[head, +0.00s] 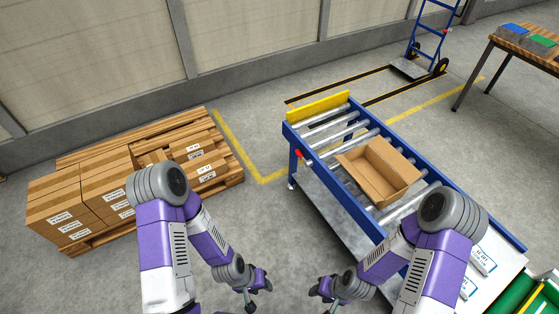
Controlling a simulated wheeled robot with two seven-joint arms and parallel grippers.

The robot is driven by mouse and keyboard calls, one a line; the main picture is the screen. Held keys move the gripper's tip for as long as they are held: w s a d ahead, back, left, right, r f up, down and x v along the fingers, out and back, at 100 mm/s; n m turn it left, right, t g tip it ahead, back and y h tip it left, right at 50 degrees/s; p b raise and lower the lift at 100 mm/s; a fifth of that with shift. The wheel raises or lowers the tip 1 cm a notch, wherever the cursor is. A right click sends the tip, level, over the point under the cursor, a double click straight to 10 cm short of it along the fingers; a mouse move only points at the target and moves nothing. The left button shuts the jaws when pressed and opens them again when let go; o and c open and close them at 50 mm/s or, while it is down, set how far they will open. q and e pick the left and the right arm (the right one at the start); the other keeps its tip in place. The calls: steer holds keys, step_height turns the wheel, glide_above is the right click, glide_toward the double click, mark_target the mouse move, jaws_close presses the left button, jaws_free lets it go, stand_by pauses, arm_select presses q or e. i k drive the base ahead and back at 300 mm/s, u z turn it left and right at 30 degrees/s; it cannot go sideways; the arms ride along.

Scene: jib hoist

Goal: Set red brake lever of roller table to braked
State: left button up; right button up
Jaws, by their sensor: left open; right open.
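The roller table (366,210) has a blue frame, metal rollers and a yellow end stop (318,107) at its far end. The small red brake lever (299,154) sits on the left side of the frame near that end. Its exact setting is too small to tell. My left gripper (249,301) is open and empty at the bottom centre, left of the table and well apart from the lever. My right gripper (328,302) is open and empty near the table's left side, also apart from the lever.
An open cardboard box (380,171) rests on the rollers. A pallet (229,174) with stacked cartons (62,205) stands at the left. A blue hand truck (416,60) and a wooden workbench (526,48) are at the back right. The floor between pallet and roller table is clear.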

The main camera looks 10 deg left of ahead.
mark_target(309, 163)
steer(key=u, duration=0.1)
steer(key=i, duration=1.05)
steer(key=z, duration=0.55)
